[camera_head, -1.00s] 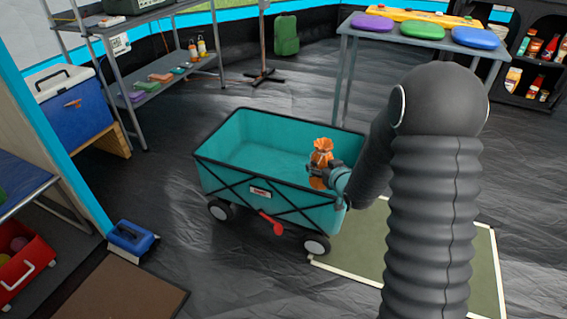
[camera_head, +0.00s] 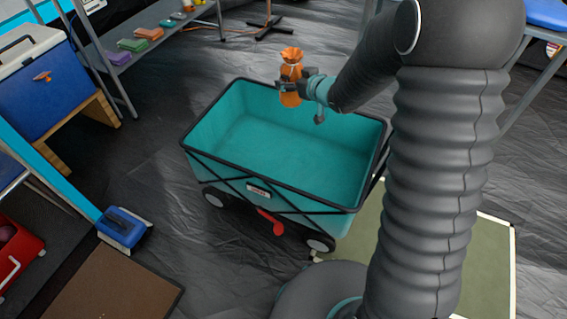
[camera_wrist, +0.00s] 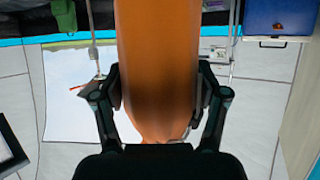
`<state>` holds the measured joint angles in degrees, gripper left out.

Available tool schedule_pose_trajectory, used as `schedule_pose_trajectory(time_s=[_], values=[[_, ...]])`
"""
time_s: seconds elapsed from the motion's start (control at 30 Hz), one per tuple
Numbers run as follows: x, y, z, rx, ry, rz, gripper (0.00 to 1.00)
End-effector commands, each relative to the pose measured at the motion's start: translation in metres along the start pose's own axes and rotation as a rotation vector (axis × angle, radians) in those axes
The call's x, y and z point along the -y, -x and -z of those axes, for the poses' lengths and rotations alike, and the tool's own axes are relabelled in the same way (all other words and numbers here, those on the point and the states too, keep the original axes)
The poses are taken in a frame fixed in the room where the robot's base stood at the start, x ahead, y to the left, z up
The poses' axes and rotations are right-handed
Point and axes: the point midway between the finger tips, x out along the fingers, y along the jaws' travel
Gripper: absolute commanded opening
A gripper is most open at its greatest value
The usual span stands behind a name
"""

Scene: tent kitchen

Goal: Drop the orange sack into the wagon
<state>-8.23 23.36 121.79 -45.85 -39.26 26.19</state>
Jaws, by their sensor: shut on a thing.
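The orange sack (camera_head: 291,72) is upright, with a gathered, tied top. My gripper (camera_head: 292,86) is shut on its middle and holds it in the air, over the far side of the wagon in the head view. The wagon (camera_head: 262,190) is teal with a black frame and a red handle part at the front. Its inside looks empty. In the wrist view the sack (camera_wrist: 158,60) fills the middle, between the two dark fingers of my gripper (camera_wrist: 160,100). The wagon cannot be made out in the wrist view.
A blue cooler (camera_head: 38,90) stands on a wooden stand at the left. A green mat (camera_head: 488,260) lies right of the wagon. A metal shelf (camera_head: 115,68) stands behind.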

Motion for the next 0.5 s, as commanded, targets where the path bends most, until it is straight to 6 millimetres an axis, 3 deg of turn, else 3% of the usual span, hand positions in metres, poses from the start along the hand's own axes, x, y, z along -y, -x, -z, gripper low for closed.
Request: schedule_pose_trajectory(time_s=[0.3,0.5], values=[[0.0,-0.015,-0.036,-0.001,0.001,0.0,0.29],[0.002,-0.019,-0.044,-0.002,0.001,0.002,0.29]])
